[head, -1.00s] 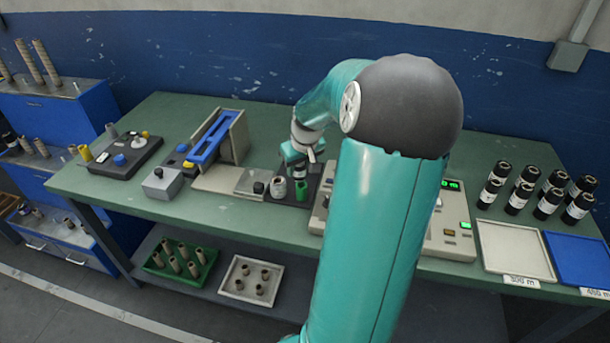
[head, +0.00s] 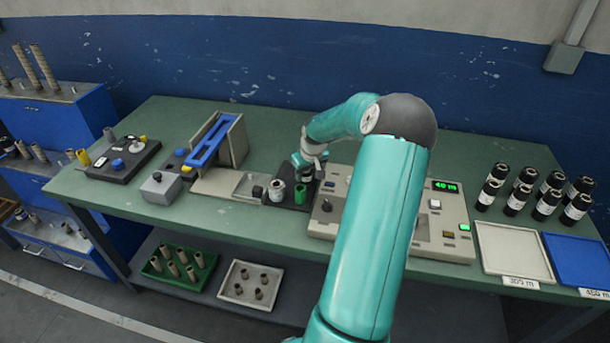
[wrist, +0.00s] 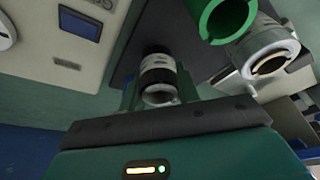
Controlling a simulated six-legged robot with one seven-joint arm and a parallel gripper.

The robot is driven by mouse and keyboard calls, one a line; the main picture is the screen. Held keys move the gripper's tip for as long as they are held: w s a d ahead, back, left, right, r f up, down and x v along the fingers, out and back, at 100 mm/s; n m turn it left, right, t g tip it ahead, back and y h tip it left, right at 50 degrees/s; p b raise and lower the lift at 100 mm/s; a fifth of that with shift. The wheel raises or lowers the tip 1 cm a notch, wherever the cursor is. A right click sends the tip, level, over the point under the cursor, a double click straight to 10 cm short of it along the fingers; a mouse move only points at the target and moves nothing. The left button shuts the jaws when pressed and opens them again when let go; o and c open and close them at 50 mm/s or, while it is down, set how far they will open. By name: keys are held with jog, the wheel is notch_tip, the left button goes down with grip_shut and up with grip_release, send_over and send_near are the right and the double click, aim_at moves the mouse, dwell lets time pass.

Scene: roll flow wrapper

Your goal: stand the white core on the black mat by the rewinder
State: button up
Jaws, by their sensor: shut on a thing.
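My gripper (wrist: 158,88) is shut on a small dark roll (wrist: 157,73) with a pale band and a whitish end facing the wrist. A white, hollow-ended core (wrist: 268,52) stands apart from the jaws, beside a green ring-topped holder (wrist: 228,18). In the head view the white core (head: 277,190) is at the left part of the black mat (head: 290,205), with the green holder (head: 300,192) to its right. My gripper (head: 316,172) is just behind and right of the green holder, near the rewinder (head: 325,215). I cannot tell whether the held roll touches the mat.
Black labelled rolls (head: 520,190) stand at the right behind a white tray (head: 515,250) and a blue tray (head: 585,260). A blue-railed device (head: 210,140) stands left of the mat. Bins of cores (head: 180,265) sit on the lower shelf.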

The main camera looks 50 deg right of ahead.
jog(key=shift+f, duration=0.45)
jog(key=shift+f, duration=0.15)
jog(key=o, duration=1)
jog(key=shift+o, duration=0.2)
